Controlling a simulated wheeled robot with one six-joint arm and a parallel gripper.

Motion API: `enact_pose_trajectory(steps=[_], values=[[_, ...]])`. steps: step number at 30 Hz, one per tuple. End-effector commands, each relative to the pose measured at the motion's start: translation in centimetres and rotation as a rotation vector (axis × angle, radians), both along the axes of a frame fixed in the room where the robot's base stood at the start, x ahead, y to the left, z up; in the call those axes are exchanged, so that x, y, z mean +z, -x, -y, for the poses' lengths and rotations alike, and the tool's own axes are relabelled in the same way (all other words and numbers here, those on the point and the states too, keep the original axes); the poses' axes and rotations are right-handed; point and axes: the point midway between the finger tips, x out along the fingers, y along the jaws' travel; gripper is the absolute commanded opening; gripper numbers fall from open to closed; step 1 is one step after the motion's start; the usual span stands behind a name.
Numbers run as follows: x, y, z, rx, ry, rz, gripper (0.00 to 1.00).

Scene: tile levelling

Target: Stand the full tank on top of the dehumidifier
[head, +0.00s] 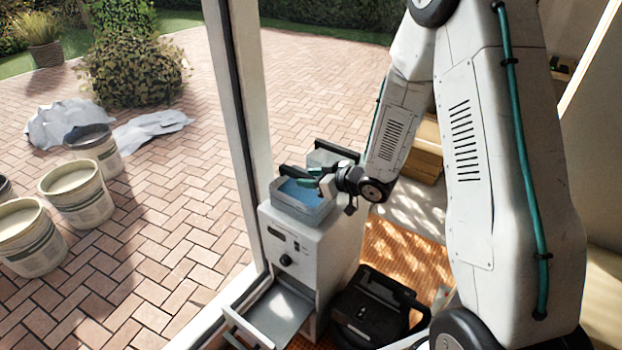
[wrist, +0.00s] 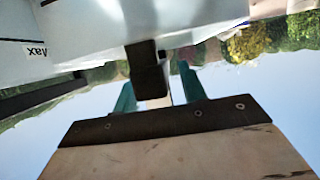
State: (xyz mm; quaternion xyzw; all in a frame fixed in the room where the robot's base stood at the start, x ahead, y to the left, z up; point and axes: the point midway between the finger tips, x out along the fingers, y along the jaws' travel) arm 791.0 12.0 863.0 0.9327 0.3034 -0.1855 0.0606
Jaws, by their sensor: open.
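The dehumidifier (head: 318,258) is a white upright box with a dark display and a knob, by the door frame in the head view. The tank (head: 308,214), a grey open box with blue water and a dark handle, sits on its top and looks level. In the wrist view the tank wall (wrist: 90,38) shows close up with a "Max" mark. My gripper (head: 311,178) is at the tank's handle, with green fingers. In the wrist view the fingers (wrist: 157,92) are apart, with a dark handle part (wrist: 147,72) between them. Contact cannot be told.
A tray-like drawer (head: 277,308) sticks out low at the dehumidifier's front. A black case (head: 365,310) stands to its right. A grey box (head: 327,157) is behind the tank. Buckets (head: 78,197) stand outside on the brick paving, beyond the door frame (head: 240,110).

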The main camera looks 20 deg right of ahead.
Motion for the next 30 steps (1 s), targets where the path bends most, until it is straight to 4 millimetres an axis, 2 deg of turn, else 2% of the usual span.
enact_pose_trajectory(steps=[12,18,25,30], values=[[3.2,6.1,4.7,-0.006,0.000,0.001,0.42],[4.2,8.2,6.1,-0.003,0.000,0.001,0.42],[4.6,8.7,6.6,-0.008,0.012,-0.002,0.42],[6.5,7.7,8.2,-0.107,0.167,-0.039,0.42]])
